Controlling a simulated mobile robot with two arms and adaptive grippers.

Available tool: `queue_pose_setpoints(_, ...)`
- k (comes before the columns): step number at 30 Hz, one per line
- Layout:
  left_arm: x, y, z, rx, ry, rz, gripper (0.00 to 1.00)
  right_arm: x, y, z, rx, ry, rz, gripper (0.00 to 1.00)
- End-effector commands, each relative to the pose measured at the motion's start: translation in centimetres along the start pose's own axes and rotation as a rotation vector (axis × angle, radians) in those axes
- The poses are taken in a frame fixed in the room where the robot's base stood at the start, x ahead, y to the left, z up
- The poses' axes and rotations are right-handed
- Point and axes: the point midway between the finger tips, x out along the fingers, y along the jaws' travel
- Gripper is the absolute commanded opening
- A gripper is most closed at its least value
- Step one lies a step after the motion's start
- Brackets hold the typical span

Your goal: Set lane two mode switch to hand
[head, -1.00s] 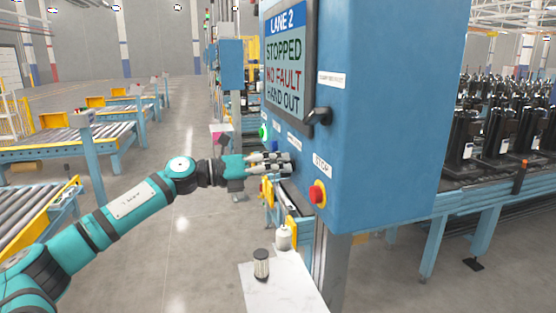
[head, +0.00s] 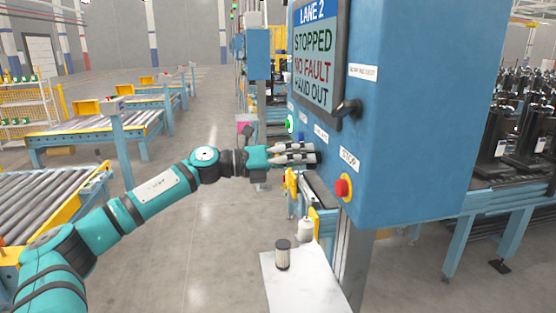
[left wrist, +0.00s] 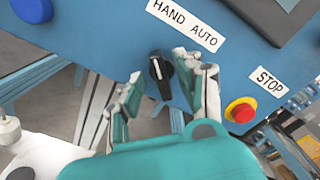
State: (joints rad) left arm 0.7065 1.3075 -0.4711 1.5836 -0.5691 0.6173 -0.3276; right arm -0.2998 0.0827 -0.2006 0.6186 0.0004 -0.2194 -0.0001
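The lane two cabinet (head: 400,120) is blue, with a screen (head: 318,60) reading LANE 2, STOPPED, NO FAULT, HAND OUT. The mode switch (left wrist: 158,72) is a black knob with a pale pointer line, below the HAND AUTO label (left wrist: 185,24) in the left wrist view. Its exact setting is hard to tell. My left gripper (left wrist: 166,88) is open, with its fingers apart and the knob showing between them; contact is not clear. In the head view my left gripper (head: 314,155) is at the panel face and hides the knob. My right gripper is not in view.
A red STOP button (head: 342,187) on a yellow collar sits right of the gripper, also in the left wrist view (left wrist: 240,110). A blue button (left wrist: 32,9) is at left. A white shelf (head: 300,285) below holds a small canister (head: 283,254).

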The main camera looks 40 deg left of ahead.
Motion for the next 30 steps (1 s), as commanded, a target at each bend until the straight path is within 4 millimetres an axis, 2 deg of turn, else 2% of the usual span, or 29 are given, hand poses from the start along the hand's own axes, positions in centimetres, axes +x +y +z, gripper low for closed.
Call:
queue_pose_setpoints(9, -3.8, 0.3, -0.2, -0.003, 0.004, 0.008, 0.36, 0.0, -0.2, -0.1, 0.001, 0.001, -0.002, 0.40)
queue_pose_setpoints(23, -6.7, -0.3, -0.2, 0.004, 0.018, -0.003, 0.36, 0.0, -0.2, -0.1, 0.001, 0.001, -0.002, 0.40)
queue_pose_setpoints(30, -9.4, 0.0, 0.0, 0.002, 0.007, 0.004, 0.36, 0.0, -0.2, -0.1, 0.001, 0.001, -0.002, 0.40)
